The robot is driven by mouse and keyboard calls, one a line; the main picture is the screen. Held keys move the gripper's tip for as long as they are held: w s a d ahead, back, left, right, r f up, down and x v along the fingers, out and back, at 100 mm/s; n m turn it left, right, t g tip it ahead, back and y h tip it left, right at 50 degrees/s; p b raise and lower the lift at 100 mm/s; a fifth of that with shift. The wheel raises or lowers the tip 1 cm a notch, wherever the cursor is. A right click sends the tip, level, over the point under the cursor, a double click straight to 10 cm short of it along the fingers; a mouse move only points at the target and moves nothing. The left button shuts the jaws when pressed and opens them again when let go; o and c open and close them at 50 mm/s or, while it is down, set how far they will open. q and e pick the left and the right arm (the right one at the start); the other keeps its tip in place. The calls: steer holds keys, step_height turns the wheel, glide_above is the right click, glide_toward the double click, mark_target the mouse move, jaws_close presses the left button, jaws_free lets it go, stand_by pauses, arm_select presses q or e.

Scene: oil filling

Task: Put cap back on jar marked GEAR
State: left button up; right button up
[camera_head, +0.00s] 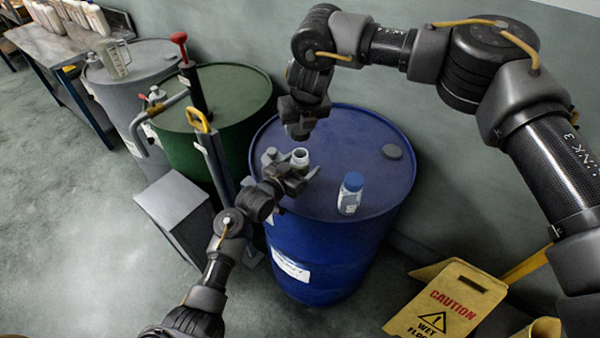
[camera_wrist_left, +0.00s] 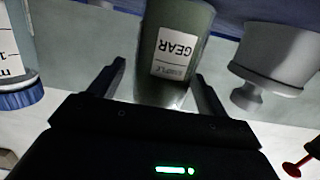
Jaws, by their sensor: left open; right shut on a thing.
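The jar marked GEAR (camera_wrist_left: 172,55) stands between the fingers of my open left gripper (camera_wrist_left: 155,85), its label upside down in the left wrist view. In the head view the jar (camera_head: 300,157) shows a pale, open mouth on the blue drum, with my left gripper (camera_head: 296,176) around it. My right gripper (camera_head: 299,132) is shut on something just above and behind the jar. What it holds is hidden by the gripper; I cannot make out the cap.
A second jar with a blue cap (camera_head: 351,191) stands on the blue drum (camera_head: 340,215), right of my left gripper. It also shows in the left wrist view (camera_wrist_left: 15,55). A green drum (camera_head: 235,90) with a red-handled pump (camera_head: 190,80) stands behind left. A yellow caution sign (camera_head: 445,303) is front right.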

mark_target(299, 151)
arm_select(q)
steer(key=c, duration=1.5)
arm_select(e)
steer(key=shift+f, duration=2.5)
steer(key=shift+f, duration=0.9)
steer(key=shift+f, duration=0.55)
